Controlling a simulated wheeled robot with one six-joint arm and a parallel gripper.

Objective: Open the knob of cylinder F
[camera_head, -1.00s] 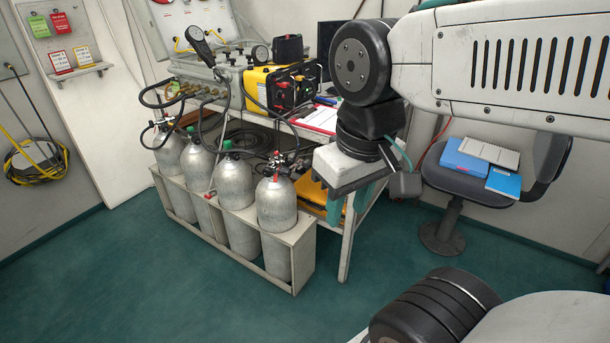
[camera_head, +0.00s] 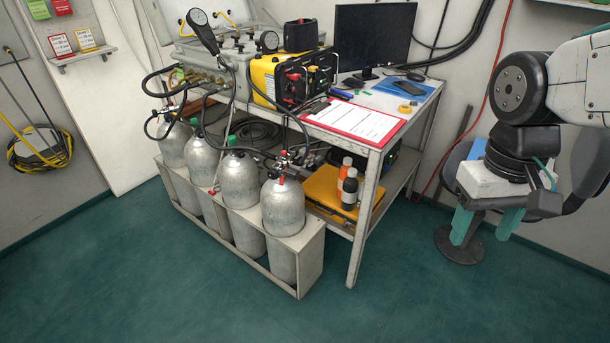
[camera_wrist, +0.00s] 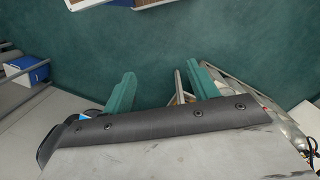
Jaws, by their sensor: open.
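Several grey gas cylinders stand upright in a white rack in the head view. The nearest cylinder (camera_head: 283,208) has a red piece on top and a hose fitting at its valve. The cylinder beside it (camera_head: 241,180) has a green knob (camera_head: 231,141), and another green knob (camera_head: 194,122) sits further left. No letter is readable on them, so I cannot tell which is cylinder F. My gripper (camera_head: 483,228) is at the right, well apart from the cylinders, with teal fingers pointing down. It is open and empty; the fingers also show in the wrist view (camera_wrist: 165,88).
The rack (camera_head: 312,265) stands beside a workbench with a clipboard (camera_head: 356,122), a yellow case (camera_head: 275,80) and a monitor (camera_head: 372,38). Two bottles (camera_head: 349,186) stand on its lower shelf. Black hoses cross above the cylinders. A chair (camera_head: 459,245) is behind my gripper. The green floor in front is clear.

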